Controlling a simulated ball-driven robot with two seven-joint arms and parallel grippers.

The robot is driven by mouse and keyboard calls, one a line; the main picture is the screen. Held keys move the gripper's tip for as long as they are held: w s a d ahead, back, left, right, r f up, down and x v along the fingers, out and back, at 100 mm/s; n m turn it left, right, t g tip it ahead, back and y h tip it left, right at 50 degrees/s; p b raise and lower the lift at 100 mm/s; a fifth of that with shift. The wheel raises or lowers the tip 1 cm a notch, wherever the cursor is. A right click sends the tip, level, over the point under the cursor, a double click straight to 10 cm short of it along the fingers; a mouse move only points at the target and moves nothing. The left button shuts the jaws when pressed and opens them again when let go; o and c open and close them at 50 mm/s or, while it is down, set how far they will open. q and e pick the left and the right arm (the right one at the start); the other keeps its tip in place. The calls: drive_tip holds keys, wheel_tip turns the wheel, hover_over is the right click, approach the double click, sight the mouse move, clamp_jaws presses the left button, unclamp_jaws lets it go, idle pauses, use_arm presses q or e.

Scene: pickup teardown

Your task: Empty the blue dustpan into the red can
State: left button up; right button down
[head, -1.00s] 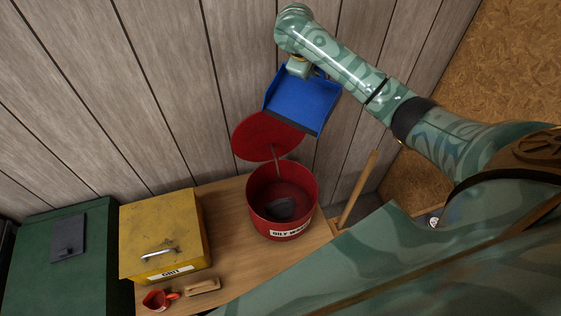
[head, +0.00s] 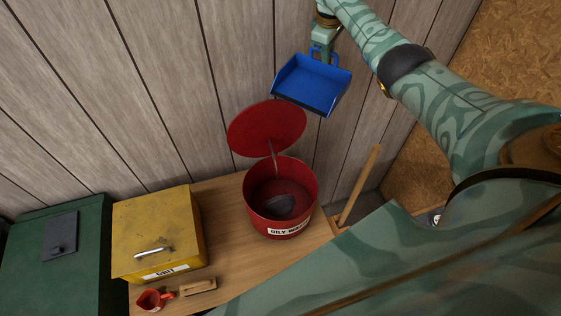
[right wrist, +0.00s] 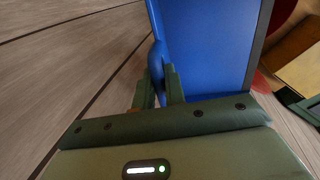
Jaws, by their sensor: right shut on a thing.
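The blue dustpan (head: 312,83) is held in the air above and behind the red can, a little to its right. Its tray looks empty and its front edge faces down toward the can. My right gripper (head: 324,48) is shut on the dustpan's handle; the right wrist view shows the fingers (right wrist: 160,88) on the blue handle, beside the pan (right wrist: 207,45). The red can (head: 283,222), labelled as oily waste, stands on the wooden bench with its round lid (head: 266,128) swung up at the back. A dark grey heap (head: 280,206) lies inside the can. My left gripper is not in view.
A yellow grit box (head: 155,232) stands left of the can, with a red jug (head: 151,299) and a wooden brush (head: 198,287) in front. A dark green cabinet (head: 60,250) is further left. A wooden handle (head: 358,188) leans right of the can. The plank wall is close behind.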

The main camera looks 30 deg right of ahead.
drive_tip(key=shift+w+d+f+b, duration=0.3)
drive_tip(key=shift+f+b, duration=0.25)
drive_tip(key=shift+b, duration=0.2)
use_arm(q)
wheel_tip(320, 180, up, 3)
drive_tip(key=p, duration=0.5)
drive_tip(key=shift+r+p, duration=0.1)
drive_tip(key=shift+p, duration=0.25)
use_arm(e)
drive_tip(key=shift+y, duration=0.3)
drive_tip(key=r, duration=0.5)
drive_tip(key=shift+s+d, duration=0.1)
drive_tip(key=shift+d, duration=0.1)
